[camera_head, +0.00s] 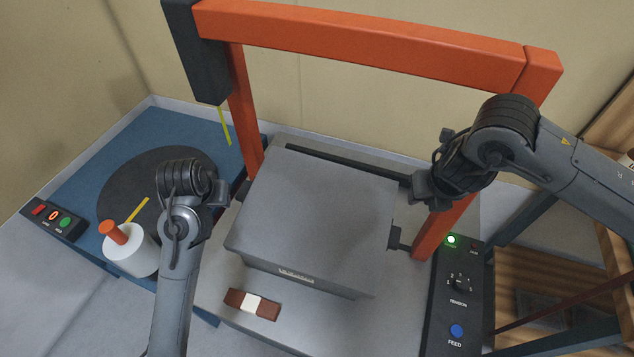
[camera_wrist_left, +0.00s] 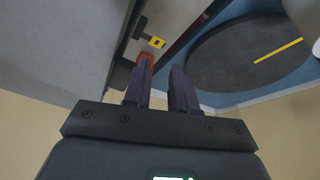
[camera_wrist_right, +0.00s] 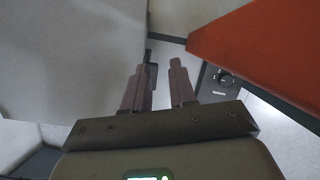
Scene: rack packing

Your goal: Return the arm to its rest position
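My left gripper (camera_head: 218,192) is at the left side of a large grey box (camera_head: 315,215). In the left wrist view its fingers (camera_wrist_left: 166,85) are apart with a gap between them. My right gripper (camera_head: 420,187) is at the box's right side, by the orange frame. In the right wrist view its fingers (camera_wrist_right: 162,85) are apart and nothing shows between them. The grey box sits on a light table under the orange arch (camera_head: 370,45). It also shows in both wrist views, beside the fingers.
A blue table with a dark round plate (camera_head: 130,190) is at the left. A white bottle with an orange cap (camera_head: 130,255) stands near my left arm. A brown and white block (camera_head: 252,304) lies before the box. A control panel (camera_head: 455,300) is right of it.

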